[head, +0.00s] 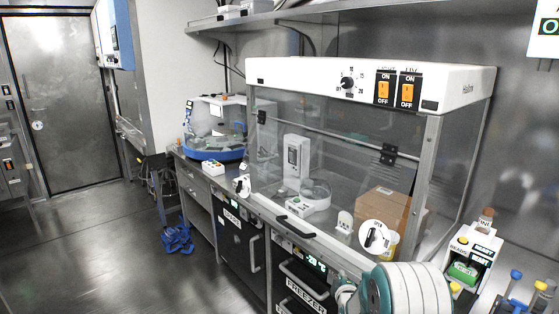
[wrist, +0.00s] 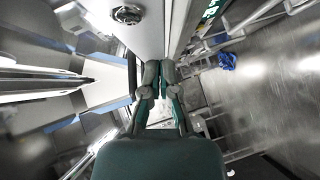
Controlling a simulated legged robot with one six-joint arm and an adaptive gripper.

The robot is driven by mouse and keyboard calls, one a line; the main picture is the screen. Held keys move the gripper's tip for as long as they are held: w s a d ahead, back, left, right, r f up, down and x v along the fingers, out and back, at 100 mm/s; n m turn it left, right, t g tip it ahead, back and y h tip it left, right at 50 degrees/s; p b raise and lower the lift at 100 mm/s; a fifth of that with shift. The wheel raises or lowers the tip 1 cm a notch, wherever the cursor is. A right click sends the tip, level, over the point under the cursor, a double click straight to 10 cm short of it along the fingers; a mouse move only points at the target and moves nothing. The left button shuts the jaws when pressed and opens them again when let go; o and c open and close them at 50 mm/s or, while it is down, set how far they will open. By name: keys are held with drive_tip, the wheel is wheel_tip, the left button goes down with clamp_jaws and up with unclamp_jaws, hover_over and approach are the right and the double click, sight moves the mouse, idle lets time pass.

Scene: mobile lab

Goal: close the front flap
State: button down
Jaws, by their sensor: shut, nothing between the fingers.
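The clear front flap (head: 318,190) is the lower front panel of a transparent cabinet with a white top (head: 300,75). It hangs from dark hinges (head: 388,154) on a metal bar and has a black handle (head: 295,226) at its lower edge. The flap looks down or nearly down; I cannot tell whether its lower edge touches the frame. My gripper (wrist: 160,72) is shut and empty in the wrist view, beside a pale surface with a round metallic fitting (wrist: 127,14). The head view does not show its fingertips; my white and teal arm is at bottom right.
White round knobs (head: 377,237) are at the cabinet's front corners. A scale (head: 305,200) and a cardboard box (head: 382,212) are inside. A freezer (head: 303,285) is below. A blue-based machine (head: 215,145) stands left. The floor (head: 120,245) at left is mostly clear.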

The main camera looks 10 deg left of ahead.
drive_tip(key=shift+n+t, duration=0.5)
drive_tip(key=shift+t, duration=0.1)
drive_tip(key=w+d, duration=0.1)
drive_tip(key=w+d+f, duration=0.1)
drive_tip(key=w, duration=0.1)
drive_tip(key=w+d, duration=0.1)
drive_tip(key=shift+w+d+f, duration=0.25)
drive_tip(key=shift+d+f, duration=0.05)
drive_tip(key=shift+f, duration=0.1)
drive_tip(key=shift+w+d+f, duration=0.15)
drive_tip(key=shift+w+d, duration=0.45)
drive_tip(key=shift+d, duration=0.05)
